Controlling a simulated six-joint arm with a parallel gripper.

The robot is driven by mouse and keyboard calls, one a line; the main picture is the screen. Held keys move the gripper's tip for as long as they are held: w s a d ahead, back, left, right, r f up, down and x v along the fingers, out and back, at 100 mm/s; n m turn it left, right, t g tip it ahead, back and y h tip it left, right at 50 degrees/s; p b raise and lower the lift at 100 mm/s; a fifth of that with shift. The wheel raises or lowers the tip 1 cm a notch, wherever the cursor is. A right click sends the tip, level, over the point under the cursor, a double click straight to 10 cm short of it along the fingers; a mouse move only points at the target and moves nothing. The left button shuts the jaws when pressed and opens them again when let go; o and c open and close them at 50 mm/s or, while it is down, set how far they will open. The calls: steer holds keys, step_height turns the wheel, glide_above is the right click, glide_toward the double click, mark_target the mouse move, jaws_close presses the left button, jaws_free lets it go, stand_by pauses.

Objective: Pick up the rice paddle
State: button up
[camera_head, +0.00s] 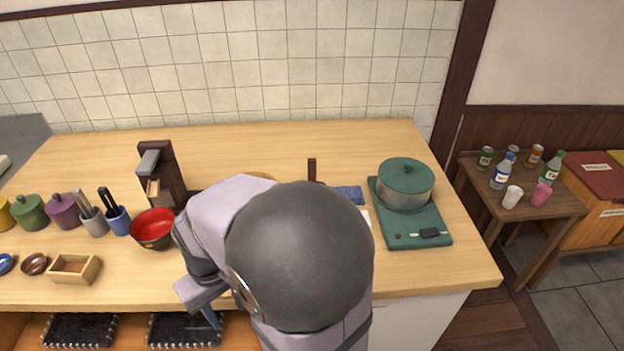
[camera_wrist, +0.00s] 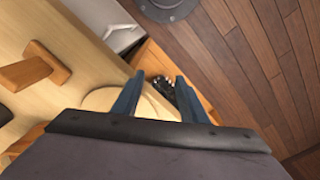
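I cannot make out the rice paddle for certain. In the wrist view a pale, rounded wooden shape (camera_wrist: 100,98) lies at the counter's edge, partly behind my left finger; it may be the paddle, but I cannot tell. My gripper (camera_wrist: 156,92) is open, its two blue fingers apart, with nothing visibly held. In the head view my arm hides the middle of the counter, and only a bit of blue finger shows low at the front edge. A dark upright handle (camera_head: 311,169) stands behind the arm.
A red bowl (camera_head: 153,229) and blue cup (camera_head: 117,221) stand left of my arm. A green pot (camera_head: 405,184) sits on a green board (camera_head: 399,233) at right. Black trays (camera_head: 185,330) lie on the shelf below. A brown wooden handle (camera_wrist: 34,68) shows in the wrist view.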

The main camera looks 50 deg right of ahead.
steer(key=w+d+r+p, duration=0.1)
steer(key=d, duration=0.1)
steer(key=w+d+r+m, duration=0.1)
steer(key=w+d+r, duration=0.1)
steer(key=w+d+r+m+p, duration=0.1)
steer(key=w+d+r, duration=0.1)
steer(key=shift+w+d+r+t+p, duration=0.15)
steer(key=shift+d+t+p, duration=0.15)
steer(key=w+d+r+m+p, duration=0.1)
steer(key=d+r+m+p, duration=0.2)
steer(key=d, duration=1.1)
steer(key=w+d+r+m+h+p, duration=0.1)
steer(key=d+r+p, duration=0.3)
steer(key=d, duration=1)
steer(key=shift+d+r+m, duration=0.4)
steer(key=shift+r+m, duration=0.5)
steer(key=shift+r, duration=0.6)
steer(key=shift+w+d+f+p, duration=0.25)
steer(key=shift+f+p, duration=0.35)
steer(key=shift+f, duration=0.55)
steer(key=shift+w+d+f+p, duration=0.15)
steer(key=shift+f+p, duration=0.45)
steer(key=shift+f, duration=0.6)
steer(key=shift+w+d+f+p, duration=0.15)
steer(key=shift+w+f+p, duration=0.15)
steer(key=shift+f+p, duration=0.6)
steer(key=shift+f+b, duration=0.25)
steer(key=shift+b, duration=0.05)
steer(key=shift+c, duration=0.6)
jaws_close()
